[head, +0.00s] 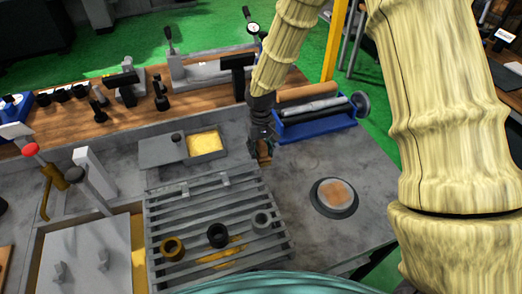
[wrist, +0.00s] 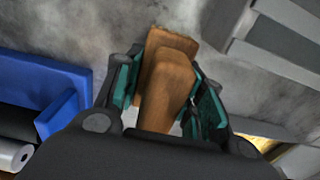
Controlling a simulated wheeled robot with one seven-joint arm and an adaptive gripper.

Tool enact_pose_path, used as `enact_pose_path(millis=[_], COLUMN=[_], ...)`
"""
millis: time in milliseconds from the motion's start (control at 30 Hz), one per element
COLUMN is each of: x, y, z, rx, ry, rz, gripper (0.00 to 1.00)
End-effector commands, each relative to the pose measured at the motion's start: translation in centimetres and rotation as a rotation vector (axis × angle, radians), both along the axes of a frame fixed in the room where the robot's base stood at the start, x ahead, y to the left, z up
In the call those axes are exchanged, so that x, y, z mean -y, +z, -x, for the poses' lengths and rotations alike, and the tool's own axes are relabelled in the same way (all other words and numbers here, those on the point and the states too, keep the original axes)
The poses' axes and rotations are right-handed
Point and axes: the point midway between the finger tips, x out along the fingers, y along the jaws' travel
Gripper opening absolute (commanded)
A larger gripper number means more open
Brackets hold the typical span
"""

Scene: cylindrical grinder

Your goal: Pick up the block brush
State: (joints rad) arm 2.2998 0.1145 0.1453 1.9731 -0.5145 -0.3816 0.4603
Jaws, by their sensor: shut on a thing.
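The block brush (wrist: 165,88) is a brown wooden piece between the teal-lined fingers of my gripper (wrist: 160,100) in the wrist view. The fingers press on its two sides, and it points away from the palm. In the head view my gripper (head: 261,145) points down over the grey machine surface, just right of the slatted grate, and a small brown bit of the brush (head: 265,152) shows at the fingertips. The brush's lower end is partly hidden, and I cannot tell whether it touches the surface.
A blue tray (head: 315,124) with rollers lies just right of my gripper. A round dish (head: 334,196) with a tan centre sits at the lower right. The slatted grate (head: 213,225) holds several rings. A grey block (head: 162,151) and yellow-filled pan (head: 205,142) are left. Grey surface between is clear.

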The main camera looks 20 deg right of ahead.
Motion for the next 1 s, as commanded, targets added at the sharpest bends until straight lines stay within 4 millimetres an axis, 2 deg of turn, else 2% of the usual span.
enact_pose_path(millis=[267,700,1000], x=[0.0,0.0,0.0], y=[1.4,7.5,9.8], z=[-0.1,-0.1,0.0], rx=[0.004,0.003,0.001], ry=[-0.001,-0.001,0.0], rz=[0.0,0.0,0.0], gripper=[0.09,0.09,0.09])
